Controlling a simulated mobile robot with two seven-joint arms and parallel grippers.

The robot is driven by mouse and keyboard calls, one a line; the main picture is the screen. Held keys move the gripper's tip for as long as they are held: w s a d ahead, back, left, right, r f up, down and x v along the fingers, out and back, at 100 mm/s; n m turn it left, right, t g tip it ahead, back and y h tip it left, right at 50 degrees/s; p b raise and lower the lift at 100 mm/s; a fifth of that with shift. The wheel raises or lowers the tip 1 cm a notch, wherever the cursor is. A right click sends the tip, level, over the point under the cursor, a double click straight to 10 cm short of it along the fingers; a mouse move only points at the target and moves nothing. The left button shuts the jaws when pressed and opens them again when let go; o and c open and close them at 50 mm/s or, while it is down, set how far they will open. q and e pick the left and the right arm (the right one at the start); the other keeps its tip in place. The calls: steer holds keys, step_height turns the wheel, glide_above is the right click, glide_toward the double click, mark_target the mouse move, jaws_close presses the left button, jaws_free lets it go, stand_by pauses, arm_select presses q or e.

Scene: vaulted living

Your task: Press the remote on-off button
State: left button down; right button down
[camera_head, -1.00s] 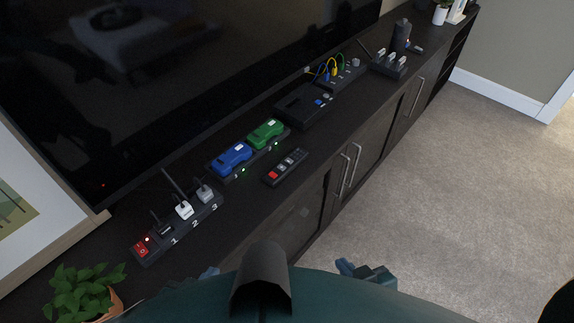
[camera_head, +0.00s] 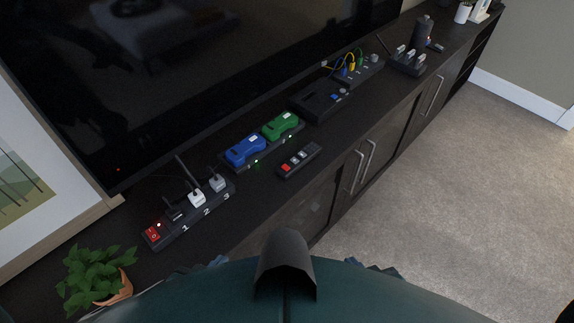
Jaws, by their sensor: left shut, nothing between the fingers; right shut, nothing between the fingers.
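The remote (camera_head: 311,153) is a slim black handset lying on the dark cabinet top, in front of the blue and green devices. A red button (camera_head: 286,168) is at its near left end, with paler buttons further along. My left gripper (camera_head: 217,262) and my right gripper (camera_head: 368,267) show only as small blue-grey parts past the edge of my body. Both are shut and empty, well below the remote in the picture and apart from it. Most of each gripper is hidden by my body.
A power strip (camera_head: 208,217) with a red switch and plugs lies left of the remote. A blue device (camera_head: 245,151) and a green device (camera_head: 281,126) sit behind it. A black box (camera_head: 318,104) is further right. A potted plant (camera_head: 95,278) stands at lower left. Carpet (camera_head: 440,200) is clear.

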steer(key=shift+w+r, duration=0.2)
steer(key=shift+w, duration=0.1)
stand_by(0.4)
steer(key=shift+s+f, duration=0.2)
steer(key=shift+s, duration=0.1)
stand_by(0.5)
steer(key=shift+w+r, duration=0.15)
steer(key=shift+w, duration=0.1)
stand_by(0.5)
